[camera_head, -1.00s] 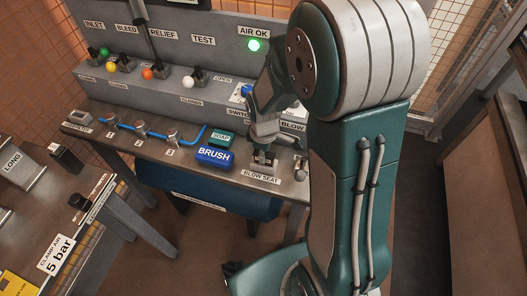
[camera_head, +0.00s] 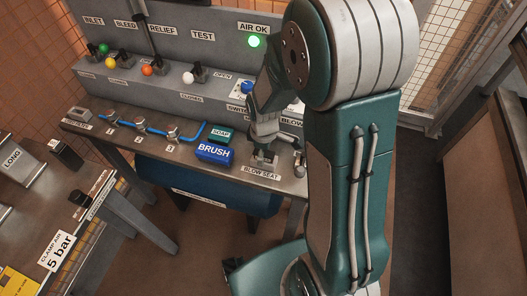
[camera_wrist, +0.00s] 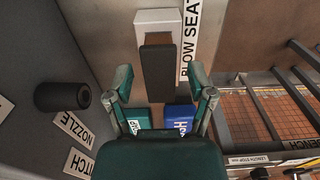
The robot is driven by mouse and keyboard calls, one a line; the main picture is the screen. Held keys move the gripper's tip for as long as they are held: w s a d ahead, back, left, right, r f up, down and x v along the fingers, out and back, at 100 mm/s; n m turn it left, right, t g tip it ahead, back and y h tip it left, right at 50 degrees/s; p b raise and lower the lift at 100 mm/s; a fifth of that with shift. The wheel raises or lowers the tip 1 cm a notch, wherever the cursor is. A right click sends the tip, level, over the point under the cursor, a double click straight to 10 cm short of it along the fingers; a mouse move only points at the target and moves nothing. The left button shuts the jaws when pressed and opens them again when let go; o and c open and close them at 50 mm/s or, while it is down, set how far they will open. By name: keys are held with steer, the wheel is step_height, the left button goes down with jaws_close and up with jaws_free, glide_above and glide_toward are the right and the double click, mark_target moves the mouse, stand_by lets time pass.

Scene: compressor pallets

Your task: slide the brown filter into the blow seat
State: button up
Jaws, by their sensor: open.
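The brown filter (camera_wrist: 160,72) is a dark brown block in the wrist view. It stands at the pale blow seat (camera_wrist: 157,20), beside the BLOW SEAT label. How deep it sits in the seat is hard to tell. My gripper (camera_wrist: 161,72) is open, with one finger on each side of the filter and a visible gap on both sides. In the head view my gripper (camera_head: 263,152) points down over the blow seat at the bench's front edge, and the filter is too small and covered to make out clearly.
The blue BRUSH block (camera_head: 214,153) and teal SOAP block (camera_head: 220,135) sit just left of the seat. A dark cylinder (camera_wrist: 62,96) stands near the NOZZLE label. Valves with coloured knobs line the panel behind. A blue tank (camera_head: 205,187) is under the bench.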

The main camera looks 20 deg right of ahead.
step_height(320, 180, up, 12)
stand_by(0.6)
stand_by(0.4)
steer(key=s+r+m+t, duration=0.5)
steer(key=s+r+m, duration=0.5)
steer(key=s+r, duration=0.2)
steer(key=shift+s+r+m+t, duration=0.2)
steer(key=shift+s+m+t, duration=0.15)
steer(key=shift+s, duration=0.75)
